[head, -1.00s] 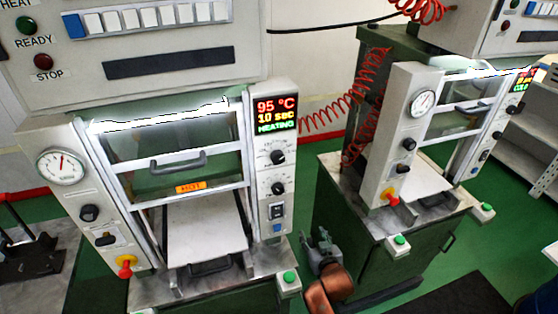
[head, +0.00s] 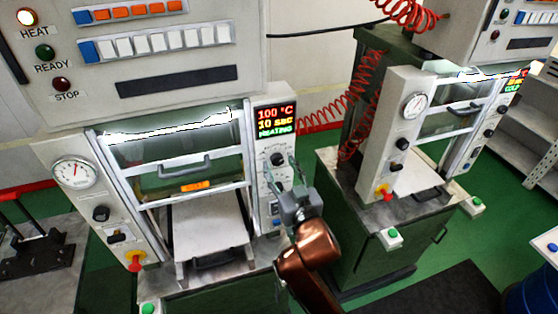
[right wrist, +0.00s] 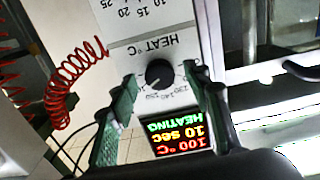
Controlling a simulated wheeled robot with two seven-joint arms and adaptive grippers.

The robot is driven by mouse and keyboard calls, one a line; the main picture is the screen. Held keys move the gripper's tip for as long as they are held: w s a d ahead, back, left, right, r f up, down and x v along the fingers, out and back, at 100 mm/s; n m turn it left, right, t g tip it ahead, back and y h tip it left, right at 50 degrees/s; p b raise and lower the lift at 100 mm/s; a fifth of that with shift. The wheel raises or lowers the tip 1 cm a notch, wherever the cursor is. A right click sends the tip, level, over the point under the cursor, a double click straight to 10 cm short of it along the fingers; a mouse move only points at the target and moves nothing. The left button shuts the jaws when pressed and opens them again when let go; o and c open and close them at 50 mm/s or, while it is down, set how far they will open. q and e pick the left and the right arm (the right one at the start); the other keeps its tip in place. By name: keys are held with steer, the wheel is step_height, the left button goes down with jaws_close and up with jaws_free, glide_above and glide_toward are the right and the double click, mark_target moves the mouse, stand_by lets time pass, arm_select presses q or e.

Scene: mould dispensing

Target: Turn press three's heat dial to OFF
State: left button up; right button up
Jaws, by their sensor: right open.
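The near press (head: 185,140) has a right-hand panel with a lit display (head: 275,122) reading 100 °C, 10 sec, HEATING. Below the display is the black round heat dial (head: 277,159). In the right wrist view the picture is upside down, and the dial (right wrist: 159,73) sits under the HEAT label with temperature numbers around it. My right gripper (head: 281,166) is open at the panel, its fingers on either side of the dial. In the right wrist view the fingers (right wrist: 158,76) straddle the dial; contact is not clear. My left gripper is not in view.
A second black knob sits lower on the panel, partly behind my gripper. A second press (head: 405,125) stands to the right with red coiled hoses (head: 350,110). A control box (head: 150,60) with a lit HEAT lamp (head: 27,17) is above. Green floor shows between.

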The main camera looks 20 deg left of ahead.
steer(key=shift+x, duration=0.8)
steer(key=shift+c, duration=0.5)
steer(key=c, duration=1.1)
steer(key=shift+o, duration=0.2)
